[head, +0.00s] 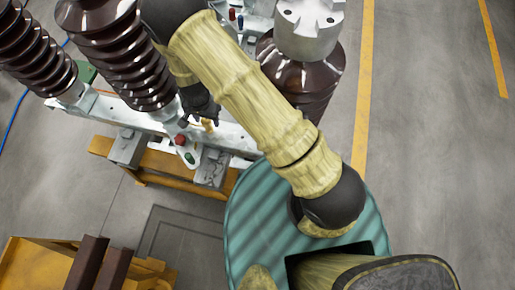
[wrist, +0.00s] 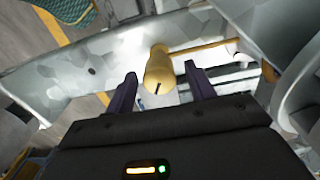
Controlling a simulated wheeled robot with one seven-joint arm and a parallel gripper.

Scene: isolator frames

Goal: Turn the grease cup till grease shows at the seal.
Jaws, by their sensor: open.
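The grease cup (wrist: 159,72) is a brass-yellow rounded piece with a dark slot, in the upper middle of the wrist view. A brass stem (wrist: 205,46) runs from beside it to the right. My gripper (wrist: 160,88) is open, with one dark finger on each side of the cup; I cannot tell whether either touches it. In the head view my gripper (head: 207,118) points down at the steel frame, with a small brass bit (head: 208,125) at its tips. The seal is not clearly visible, and I see no grease.
Brown ribbed insulators (head: 118,55) stand left of my arm, and another (head: 300,80) stands behind it. The galvanised frame (head: 125,112) rests on a yellow support (head: 165,187). A red knob (head: 180,139) sits close to my gripper. Grey floor is clear at right.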

